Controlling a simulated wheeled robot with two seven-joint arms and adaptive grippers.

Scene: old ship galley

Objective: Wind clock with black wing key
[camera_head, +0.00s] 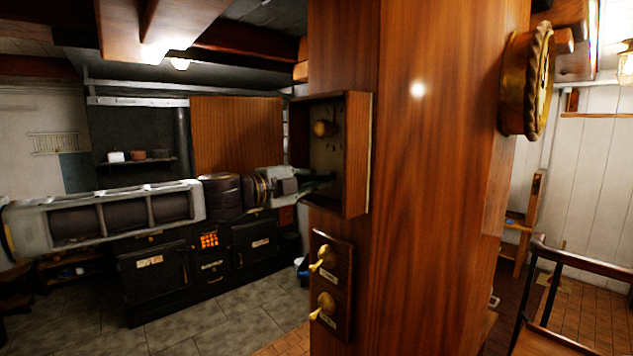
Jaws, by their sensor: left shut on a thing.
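A round brass clock (541,80) with a rope-like rim hangs on the right face of the wooden pillar, seen nearly edge-on. An open wooden box (357,155) is on the pillar's left face. A brass knob-like piece (323,128) and small dark pieces show inside it. My left gripper (318,184) reaches from the left into the lower part of the box. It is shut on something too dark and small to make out. I cannot pick out the black wing key for certain. My right gripper is not in view.
The broad pillar (430,200) stands between the box and the clock. Below the box is a wooden plate (345,285) with two brass levers. A black stove (160,275) stands behind my left arm. A dark railing (580,262) is at the lower right.

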